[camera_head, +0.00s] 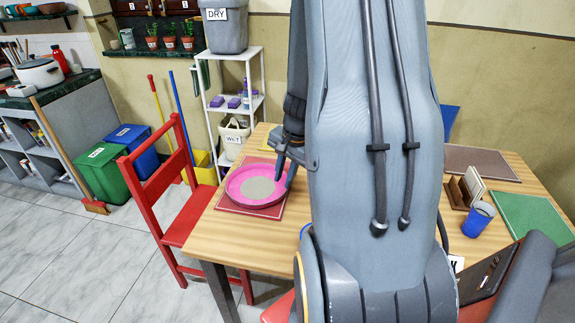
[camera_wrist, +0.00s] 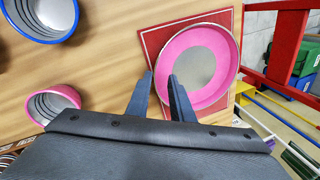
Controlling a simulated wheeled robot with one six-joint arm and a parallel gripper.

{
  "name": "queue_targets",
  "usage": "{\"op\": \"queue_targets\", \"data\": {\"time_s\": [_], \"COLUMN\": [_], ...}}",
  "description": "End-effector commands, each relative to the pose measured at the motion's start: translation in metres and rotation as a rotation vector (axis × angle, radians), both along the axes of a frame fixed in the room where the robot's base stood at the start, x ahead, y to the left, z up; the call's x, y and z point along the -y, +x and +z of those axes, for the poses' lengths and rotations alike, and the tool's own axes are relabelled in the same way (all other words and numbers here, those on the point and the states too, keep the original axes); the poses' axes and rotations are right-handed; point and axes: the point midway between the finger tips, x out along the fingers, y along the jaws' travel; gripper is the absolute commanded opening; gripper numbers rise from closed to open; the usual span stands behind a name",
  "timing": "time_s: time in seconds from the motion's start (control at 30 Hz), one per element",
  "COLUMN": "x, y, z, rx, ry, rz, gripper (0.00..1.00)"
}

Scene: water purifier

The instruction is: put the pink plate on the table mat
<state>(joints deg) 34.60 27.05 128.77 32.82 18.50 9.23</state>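The pink plate (camera_head: 236,183) with a grey centre lies flat on the red table mat (camera_head: 272,213) at the left end of the table. In the wrist view the plate (camera_wrist: 228,75) covers much of the mat (camera_wrist: 155,41), and its rim reaches the mat's edge on one side. My gripper (camera_head: 285,170) is at the plate's right rim in the head view. In the wrist view my gripper (camera_wrist: 161,76) has its two fingers apart at the near rim, with a gap between them. Whether a finger touches the plate cannot be told.
A red chair (camera_head: 160,190) stands at the table's left end. A blue cup (camera_head: 478,220), a wooden holder (camera_head: 461,191) and a green mat (camera_head: 530,217) are on the right. The wrist view shows a pink cup (camera_wrist: 54,102) and a blue-rimmed one (camera_wrist: 42,18) beside the mat.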

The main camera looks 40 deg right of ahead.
Motion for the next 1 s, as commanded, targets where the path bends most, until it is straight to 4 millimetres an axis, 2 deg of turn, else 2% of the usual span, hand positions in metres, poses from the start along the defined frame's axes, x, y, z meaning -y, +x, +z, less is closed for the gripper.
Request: {"op": "queue_targets", "data": {"time_s": [0.03, 0.2, 0.37, 0.47, 0.57, 0.67, 0.8, 0.9, 1.0], "x": [0.001, 0.002, 0.003, -0.008, -0.038, -0.086, -0.154, -0.191, -0.215], "y": [-0.002, -0.007, -0.009, -0.010, -0.010, -0.015, -0.035, -0.053, -0.069], "z": [0.011, 0.033, 0.044, 0.048, 0.054, 0.062, 0.073, 0.078, 0.082], "rx": [0.004, 0.002, 0.001, -0.004, -0.015, -0.031, -0.055, -0.068, -0.077], "ry": [-0.002, -0.001, 0.000, -0.006, -0.027, -0.063, -0.126, -0.169, -0.205], "rz": [0.000, 0.001, 0.001, 0.042, 0.169, 0.385, 0.733, 0.954, 1.124], "gripper": [0.21, 0.21, 0.21, 0.21, 0.21, 0.21, 0.21, 0.21, 0.21]}}
